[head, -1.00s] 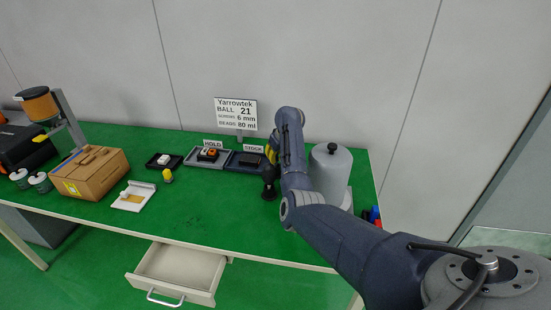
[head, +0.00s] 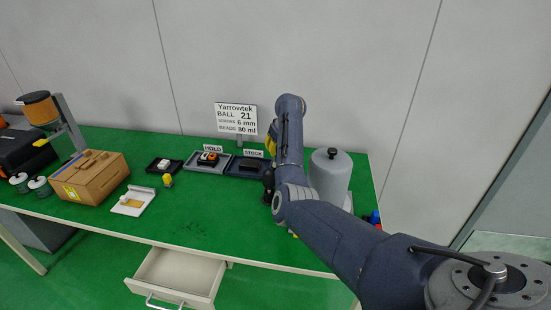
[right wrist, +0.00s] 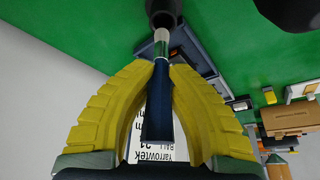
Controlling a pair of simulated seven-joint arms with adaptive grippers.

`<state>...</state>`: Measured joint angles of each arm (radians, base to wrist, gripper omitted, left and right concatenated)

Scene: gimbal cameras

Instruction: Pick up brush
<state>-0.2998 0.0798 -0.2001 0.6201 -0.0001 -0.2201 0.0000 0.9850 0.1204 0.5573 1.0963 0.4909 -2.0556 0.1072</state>
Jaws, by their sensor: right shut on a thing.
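The brush shows in the right wrist view, with a dark blue handle (right wrist: 157,105), a shiny metal ferrule and a dark tip at the top edge. My right gripper (right wrist: 160,65) has its yellow fingers shut on the handle, with the ferrule sticking out past the fingertips. In the head view my right gripper (head: 270,146) is over the right part of the green table, beside the STOCK tray (head: 237,170). My own arm partly hides it, and the brush is not clear there. My left gripper is not in view.
A grey lidded canister (head: 330,175) stands close right of my arm. The HOLD tray (head: 190,164), a sign (head: 236,117), a small black tray (head: 153,165), a white dustpan-like piece (head: 133,201) and a cardboard box (head: 90,178) are to the left. An open drawer (head: 178,272) juts out in front.

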